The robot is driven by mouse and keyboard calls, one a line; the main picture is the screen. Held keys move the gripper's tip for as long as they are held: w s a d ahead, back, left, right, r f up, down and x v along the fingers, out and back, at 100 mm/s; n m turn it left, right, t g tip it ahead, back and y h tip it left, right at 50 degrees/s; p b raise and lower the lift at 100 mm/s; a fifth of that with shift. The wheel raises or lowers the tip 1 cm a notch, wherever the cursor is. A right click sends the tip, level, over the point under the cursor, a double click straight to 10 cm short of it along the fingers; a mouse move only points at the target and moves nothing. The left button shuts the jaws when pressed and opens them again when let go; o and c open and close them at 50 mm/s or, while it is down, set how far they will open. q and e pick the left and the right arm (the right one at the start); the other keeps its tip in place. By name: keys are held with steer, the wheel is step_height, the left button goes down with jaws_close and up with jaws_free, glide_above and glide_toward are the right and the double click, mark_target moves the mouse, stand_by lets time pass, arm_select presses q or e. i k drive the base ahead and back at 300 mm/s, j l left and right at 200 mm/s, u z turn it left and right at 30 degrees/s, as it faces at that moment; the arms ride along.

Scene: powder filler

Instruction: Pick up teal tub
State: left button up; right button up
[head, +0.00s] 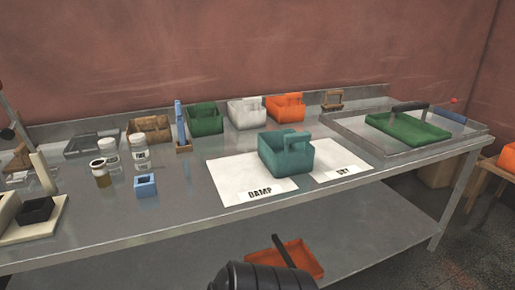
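The tub's underside is hidden. Neither gripper can be made out in the head view, and nothing is touching the tub.
Green (205,119), white (246,113) and orange (285,107) tubs stand behind it. A tray (345,122) with a green handled piece (408,128) lies right. White jars (140,153) stand left. A black ribbed part (262,277) shows at the bottom.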

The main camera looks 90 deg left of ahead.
mark_target(288, 152)
steer(key=u, duration=2.55)
steer(key=i+l+u, duration=0.45)
steer(key=i+j, duration=0.1)
